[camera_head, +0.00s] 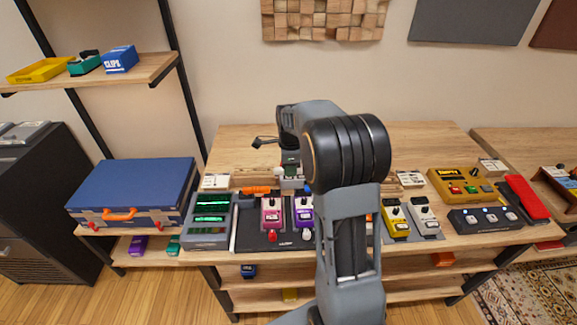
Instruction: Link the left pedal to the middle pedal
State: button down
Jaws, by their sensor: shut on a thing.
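A pink pedal (271,214) and a purple pedal (304,211) stand side by side on a dark board (248,238). The pink one is to the left. My arm hides the board just right of the purple pedal, so any third pedal there is hidden. My gripper (291,180) points down just behind these two pedals, near their back edges. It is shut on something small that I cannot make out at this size. Whether that thing touches either pedal cannot be told. An orange piece (255,189) lies behind and left of the pink pedal.
A grey device with green displays (211,215) stands left of the board. Yellow (396,218) and grey (424,216) pedals, a yellow box (460,186) and a black switch unit (486,218) stand right. A blue case (134,187) is far left.

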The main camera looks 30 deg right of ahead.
notch_tip(320, 180, down, 6)
jog(key=b, duration=0.4)
jog(key=shift+f, duration=0.15)
jog(key=shift+f+b, duration=0.3)
jog(key=shift+f, duration=0.65)
dwell(2.8)
jog(key=c, duration=0.9)
grip_release()
jog(key=shift+o, duration=0.3)
jog(key=shift+a, duration=0.1)
jog(key=o, duration=0.3)
